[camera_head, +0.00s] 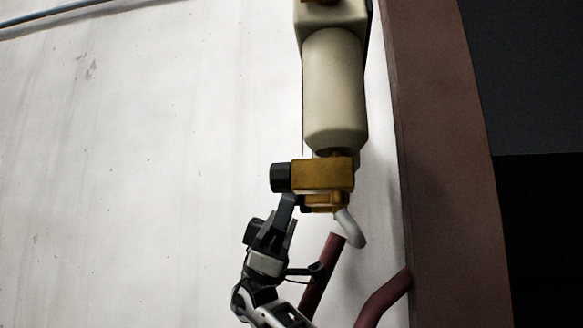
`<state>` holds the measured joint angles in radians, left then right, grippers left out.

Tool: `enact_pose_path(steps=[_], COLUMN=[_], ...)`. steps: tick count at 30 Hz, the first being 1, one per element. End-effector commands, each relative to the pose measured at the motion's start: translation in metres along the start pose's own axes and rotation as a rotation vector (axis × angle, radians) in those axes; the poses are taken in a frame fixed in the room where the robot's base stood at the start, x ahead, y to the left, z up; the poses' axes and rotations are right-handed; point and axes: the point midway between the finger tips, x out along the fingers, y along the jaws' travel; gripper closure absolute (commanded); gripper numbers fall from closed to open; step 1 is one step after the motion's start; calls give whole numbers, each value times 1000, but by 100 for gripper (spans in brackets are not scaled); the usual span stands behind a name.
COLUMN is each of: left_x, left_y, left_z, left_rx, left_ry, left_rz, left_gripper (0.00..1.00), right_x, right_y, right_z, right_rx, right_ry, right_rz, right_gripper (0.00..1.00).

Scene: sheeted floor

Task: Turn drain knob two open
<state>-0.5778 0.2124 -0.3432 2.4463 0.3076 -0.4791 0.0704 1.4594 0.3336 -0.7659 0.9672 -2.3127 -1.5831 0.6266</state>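A brass valve block (323,175) hangs below a cream cylinder (334,90). A black round knob (281,177) sticks out from the block's left side. A smaller brass part (322,202) with a dark piece at its left sits underneath, and a pale curved spout (351,230) bends down from it. No label shows which knob is number two. My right gripper (288,208), on an arm rising from the bottom edge, points up just below the black knob. Its fingers look close together, and I cannot tell whether they touch anything. My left gripper is not in view.
A pale stained wall (150,150) fills the left and middle. A dark red pipe (323,275) stands below the spout, close to my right arm. Another red pipe (384,296) curves to a brown upright beam (440,160) at right. The left side is open.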

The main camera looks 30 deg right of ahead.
Motion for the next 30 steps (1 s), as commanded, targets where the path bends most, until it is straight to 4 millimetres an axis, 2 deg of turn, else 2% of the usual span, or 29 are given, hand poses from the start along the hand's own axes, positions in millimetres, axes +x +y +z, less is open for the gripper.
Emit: enact_pose_path(steps=[1,15,30], left_x=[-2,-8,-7], left_y=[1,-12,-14], left_z=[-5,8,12], left_rx=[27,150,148], left_ry=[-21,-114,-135], left_rz=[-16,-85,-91], left_gripper=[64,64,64], right_x=[5,2,0], right_y=[-4,0,1], right_z=[-3,-1,1], right_rx=[12,119,137], right_ry=[4,-4,-7], right_rz=[37,288,333], right_gripper=[94,94,94])
